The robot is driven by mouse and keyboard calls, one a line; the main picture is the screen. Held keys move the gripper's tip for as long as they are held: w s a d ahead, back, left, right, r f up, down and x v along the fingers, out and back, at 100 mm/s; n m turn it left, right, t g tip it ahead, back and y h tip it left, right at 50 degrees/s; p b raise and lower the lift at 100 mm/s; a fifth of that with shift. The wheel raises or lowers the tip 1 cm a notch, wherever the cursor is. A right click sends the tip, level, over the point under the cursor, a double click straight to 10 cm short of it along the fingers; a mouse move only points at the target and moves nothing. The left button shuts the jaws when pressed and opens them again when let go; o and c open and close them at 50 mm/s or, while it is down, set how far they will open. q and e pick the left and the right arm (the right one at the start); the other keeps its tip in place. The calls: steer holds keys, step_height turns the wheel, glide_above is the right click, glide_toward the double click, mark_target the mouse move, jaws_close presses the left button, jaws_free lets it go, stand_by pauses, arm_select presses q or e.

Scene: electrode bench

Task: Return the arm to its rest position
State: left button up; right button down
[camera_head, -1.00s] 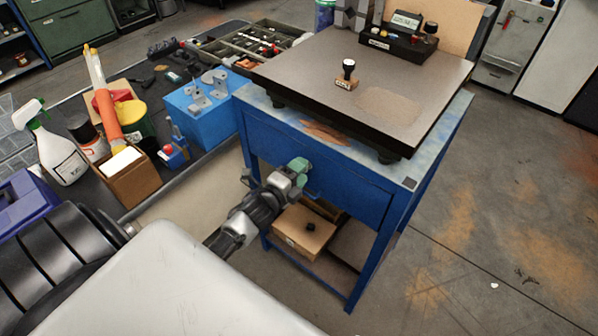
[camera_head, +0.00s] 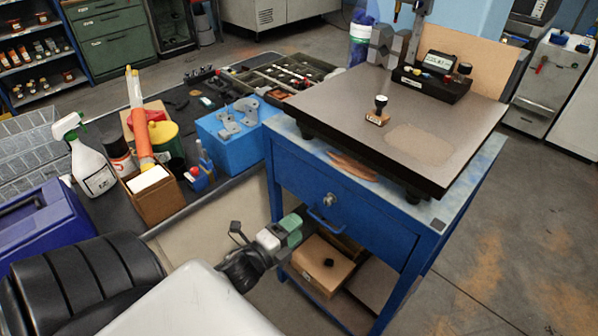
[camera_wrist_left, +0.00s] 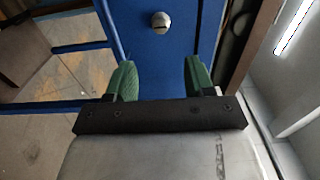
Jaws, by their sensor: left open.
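My left gripper (camera_head: 289,229) is low in front of the blue cabinet (camera_head: 385,232), beside its drawer front. In the left wrist view the left gripper (camera_wrist_left: 160,78) has its two green fingers apart with nothing between them. A round silver knob or lock (camera_wrist_left: 161,22) on the blue front shows beyond the fingertips. The drawer looks shut in the head view, and its blue handle (camera_head: 325,221) lies to the right of the gripper. My right gripper is not in view.
A dark surface plate (camera_head: 440,150) tops the cabinet, with a stamp (camera_head: 378,110) and a meter box (camera_head: 432,78). A cardboard box (camera_head: 322,266) sits on the lower shelf. A crowded bench (camera_head: 215,187) with a spray bottle (camera_head: 92,165) is at left. Floor at right is clear.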

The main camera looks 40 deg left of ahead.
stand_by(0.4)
arm_select(q)
steer(key=s+d+f+n+g+y, duration=0.1)
steer(key=s+f+n+g, duration=0.25)
steer(key=f, duration=0.55)
steer(key=s+d+f+n+g, duration=0.1)
steer(key=s+f+n+g, duration=0.2)
steer(key=f, duration=0.7)
steer(key=s+d+f+n+g+y, duration=0.15)
steer(key=s+f+n, duration=0.3)
steer(key=f, duration=0.45)
steer(key=s+d+f+n+g, duration=0.1)
steer(key=s+d+f+g, duration=0.1)
steer(key=s, duration=0.5)
steer(key=s+d+f+n+g+h, duration=0.1)
steer(key=s+d+f+n+g, duration=0.1)
steer(key=s+f+g, duration=0.2)
steer(key=s+d+f+n+g, duration=0.2)
steer(key=s+f, duration=0.5)
steer(key=s, duration=0.4)
steer(key=shift+s+d+f+g, duration=0.15)
steer(key=shift+s+f+g, duration=0.1)
steer(key=shift+g, duration=0.25)
